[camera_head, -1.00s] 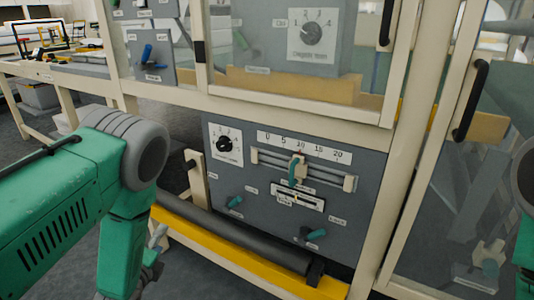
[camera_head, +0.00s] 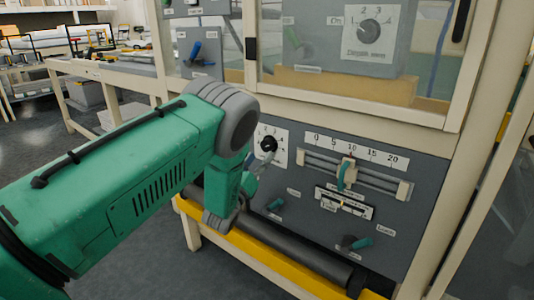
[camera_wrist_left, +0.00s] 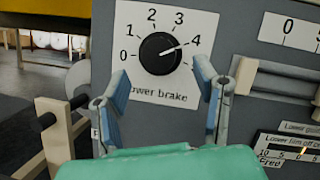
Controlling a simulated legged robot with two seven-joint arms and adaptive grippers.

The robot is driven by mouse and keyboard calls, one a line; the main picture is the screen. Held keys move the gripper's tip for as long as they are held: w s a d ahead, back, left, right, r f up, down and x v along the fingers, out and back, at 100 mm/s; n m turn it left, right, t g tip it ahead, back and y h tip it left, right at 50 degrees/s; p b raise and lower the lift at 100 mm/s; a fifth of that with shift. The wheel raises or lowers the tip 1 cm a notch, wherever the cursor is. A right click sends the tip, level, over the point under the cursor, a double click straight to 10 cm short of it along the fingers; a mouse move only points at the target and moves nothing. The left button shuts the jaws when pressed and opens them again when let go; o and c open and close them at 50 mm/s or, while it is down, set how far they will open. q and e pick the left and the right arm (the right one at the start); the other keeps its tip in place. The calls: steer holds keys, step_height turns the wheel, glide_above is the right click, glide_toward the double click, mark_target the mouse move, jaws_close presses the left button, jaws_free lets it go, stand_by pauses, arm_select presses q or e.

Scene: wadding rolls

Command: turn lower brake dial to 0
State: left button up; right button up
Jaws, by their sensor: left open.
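The lower brake dial (camera_head: 268,144) is a black round knob on a white numbered plate at the panel's upper left. In the left wrist view the dial (camera_wrist_left: 160,54) sits in the upper middle, its white mark pointing right and slightly up, towards the 4. My left gripper (camera_wrist_left: 162,76) is open, with its two blue-grey fingers apart below and to either side of the dial; I see no contact. In the head view my left gripper (camera_head: 258,166) is small beside the dial plate, partly hidden by my green arm. My right gripper is not in view.
Right of the dial is a slider (camera_head: 346,174) on rails under a 0 to 20 scale. Teal-handled switches (camera_head: 360,242) sit lower on the panel. A dark roller (camera_head: 290,250) and a yellow beam (camera_head: 255,256) run below. Another dial (camera_head: 368,31) is behind the upper window.

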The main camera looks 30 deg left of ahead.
mark_target(265, 148)
arm_select(q)
steer(key=x, duration=0.3)
steer(key=shift+w+a+b, duration=0.3)
steer(key=shift+b, duration=0.05)
steer(key=shift+w+d, duration=0.1)
steer(key=shift+w, duration=0.1)
steer(key=shift+w+d+r, duration=0.1)
steer(key=shift+d+r, duration=0.15)
steer(key=shift+d, duration=0.05)
steer(key=shift+a+f, duration=0.1)
steer(key=shift+a, duration=0.1)
steer(key=c, duration=1.1)
steer(key=shift+c, duration=0.2)
steer(key=shift+n, duration=0.3)
